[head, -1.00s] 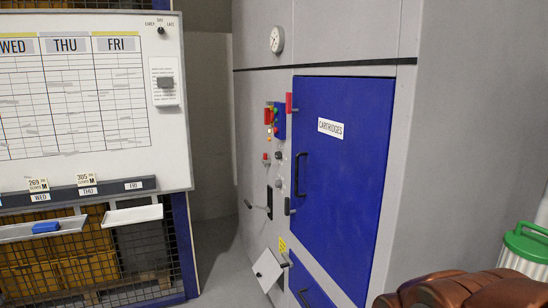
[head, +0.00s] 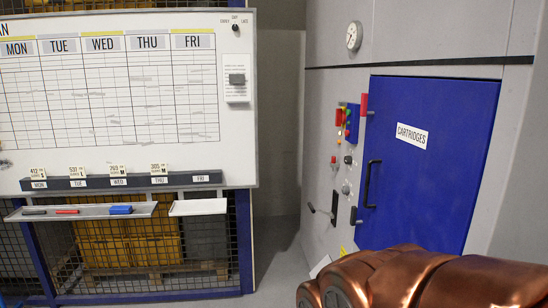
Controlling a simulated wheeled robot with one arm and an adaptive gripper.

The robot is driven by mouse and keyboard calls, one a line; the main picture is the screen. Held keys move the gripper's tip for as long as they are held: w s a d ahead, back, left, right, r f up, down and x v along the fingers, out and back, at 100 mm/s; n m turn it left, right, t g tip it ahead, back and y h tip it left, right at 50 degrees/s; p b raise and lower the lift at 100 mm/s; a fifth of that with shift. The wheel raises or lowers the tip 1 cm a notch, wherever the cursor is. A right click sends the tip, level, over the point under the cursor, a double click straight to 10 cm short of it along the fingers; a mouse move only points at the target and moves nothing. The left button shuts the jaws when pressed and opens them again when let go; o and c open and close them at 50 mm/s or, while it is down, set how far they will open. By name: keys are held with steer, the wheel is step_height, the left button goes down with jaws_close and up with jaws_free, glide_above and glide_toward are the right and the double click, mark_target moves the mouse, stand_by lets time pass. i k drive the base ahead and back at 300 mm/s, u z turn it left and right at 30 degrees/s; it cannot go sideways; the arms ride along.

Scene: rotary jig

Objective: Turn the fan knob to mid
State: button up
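The grey machine (head: 335,110) stands right of centre, with a narrow control panel left of its blue door. A dark round knob (head: 348,160) sits on the panel below the coloured buttons. A grey round knob (head: 346,189) sits lower, beside the door handle. The markings are too small to tell which of them is the fan knob or where it points. My copper-coloured arm (head: 420,278) fills the bottom right, in front of the machine's lower part. My gripper is not in view.
The blue door (head: 430,165) marked CARTRIDGES is shut and has a black handle (head: 372,184). A lever (head: 320,212) sticks out low on the panel. The whiteboard (head: 110,120) with its trays stands left. Open floor (head: 278,255) lies between board and machine.

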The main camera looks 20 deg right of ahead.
mark_target(348, 160)
steer(key=u, duration=0.75)
steer(key=i, duration=2)
steer(key=z, duration=1)
steer(key=i, duration=0.4)
steer(key=z, duration=0.3)
